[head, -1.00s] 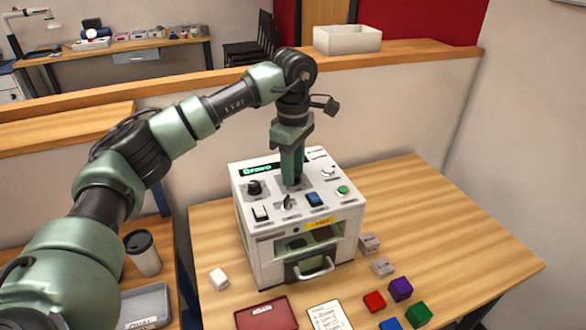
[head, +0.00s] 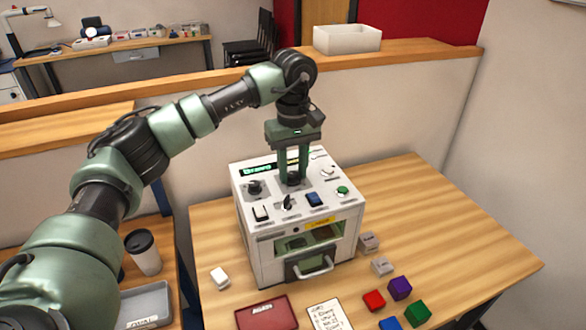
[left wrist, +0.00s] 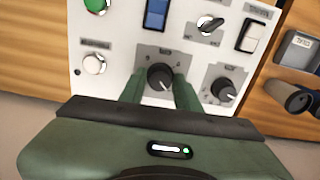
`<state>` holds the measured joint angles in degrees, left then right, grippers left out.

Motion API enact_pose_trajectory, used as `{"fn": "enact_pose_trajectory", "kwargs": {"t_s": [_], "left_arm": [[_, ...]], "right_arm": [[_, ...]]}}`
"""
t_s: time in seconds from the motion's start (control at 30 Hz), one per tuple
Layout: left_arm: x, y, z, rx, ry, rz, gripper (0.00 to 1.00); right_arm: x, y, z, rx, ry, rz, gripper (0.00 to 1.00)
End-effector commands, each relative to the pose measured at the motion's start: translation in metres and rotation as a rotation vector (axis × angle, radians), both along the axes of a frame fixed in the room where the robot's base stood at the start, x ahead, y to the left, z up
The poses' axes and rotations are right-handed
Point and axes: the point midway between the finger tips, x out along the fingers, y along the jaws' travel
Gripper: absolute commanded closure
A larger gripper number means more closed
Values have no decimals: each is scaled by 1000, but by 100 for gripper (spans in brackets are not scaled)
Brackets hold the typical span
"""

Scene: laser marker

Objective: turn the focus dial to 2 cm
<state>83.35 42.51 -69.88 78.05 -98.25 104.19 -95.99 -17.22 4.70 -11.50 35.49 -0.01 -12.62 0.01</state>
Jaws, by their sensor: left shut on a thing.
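The white laser marker (head: 262,225) stands on the wooden table. My left gripper (head: 292,177) points down over its top panel, fingers shut on a black dial at the back middle. In the left wrist view this dial (left wrist: 160,76) sits between the two green fingers, with a pale pointer line on it. A second black dial (head: 255,188) is to its left in the head view; it also shows in the left wrist view (left wrist: 223,92). The dial labels and scale are too small to read, so I cannot tell which is the focus dial. My right gripper is not in view.
The panel also has a blue rocker (head: 313,198), a green button (head: 342,190), a lever switch (head: 287,203) and a white rocker (head: 261,213). Coloured cubes, a red tray (head: 263,314) and a note card (head: 327,315) lie in front. The table's right side is clear.

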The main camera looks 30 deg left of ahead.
Motion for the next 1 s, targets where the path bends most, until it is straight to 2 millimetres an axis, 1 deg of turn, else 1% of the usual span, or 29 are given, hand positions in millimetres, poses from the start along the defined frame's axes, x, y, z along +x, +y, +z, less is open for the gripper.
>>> {"fn": "enact_pose_trajectory", "kwargs": {"t_s": [0.2,0.57,0.6,0.67,1.0], "left_arm": [[0,0,1,-1,-2,-34,100],[0,0,1,-1,-2,-36,100],[0,0,1,-1,-2,-36,62],[0,0,1,-1,-2,-36,46],[0,0,2,-1,-2,-36,46]], "right_arm": [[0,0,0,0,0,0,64],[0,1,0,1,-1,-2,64],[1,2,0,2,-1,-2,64],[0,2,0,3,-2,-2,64],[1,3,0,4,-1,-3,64]]}}
